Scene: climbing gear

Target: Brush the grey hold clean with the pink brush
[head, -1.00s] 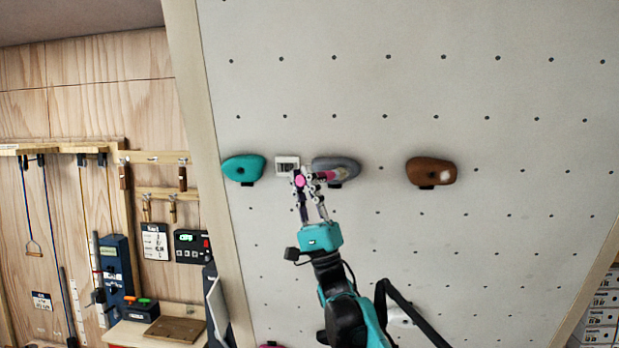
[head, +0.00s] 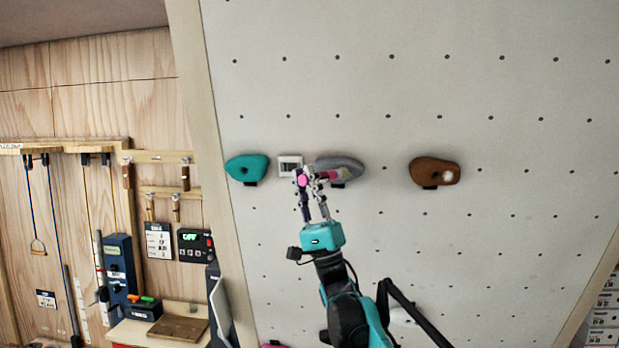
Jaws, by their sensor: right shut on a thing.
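The grey hold (head: 351,164) is on the pale climbing wall, between a small white plate and a brown hold. The pink brush (head: 327,175) lies across the lower left front of the grey hold in the picture. Whether its bristles touch the hold is too small to tell. My right gripper (head: 311,178) is shut on the brush, just left of and below the hold. The gripper fingers hide part of the brush. My left gripper is not in view.
A teal hold (head: 246,167) and a white plate (head: 290,165) are to the left. A brown hold (head: 435,171) with a white patch is to the right. Bare wall (head: 420,90) lies above.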

